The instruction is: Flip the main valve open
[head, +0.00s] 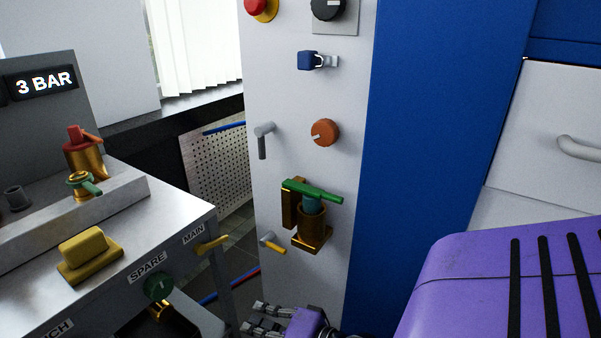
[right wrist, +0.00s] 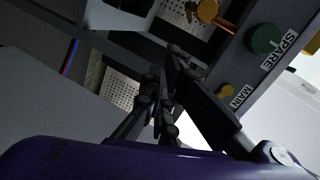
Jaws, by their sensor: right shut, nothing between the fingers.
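The main valve is a small yellow lever (head: 212,244) on the front edge of the metal bench, beside the MAIN label (head: 193,234). Its handle points out to the right, roughly level. In the right wrist view the yellow valve (right wrist: 226,90) shows next to the MAIN label (right wrist: 241,97), right of the fingers. My right gripper (head: 256,317) is at the bottom of the head view, below and right of the valve and apart from it. In the right wrist view its dark fingers (right wrist: 165,95) are shut and empty. My left gripper is out of view.
A green SPARE knob (head: 158,287) sits left of the main valve on the bench front (head: 110,285). A white panel (head: 330,230) on the right carries a green-handled valve (head: 312,191), an orange knob (head: 324,132) and small levers. Floor shows between bench and panel.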

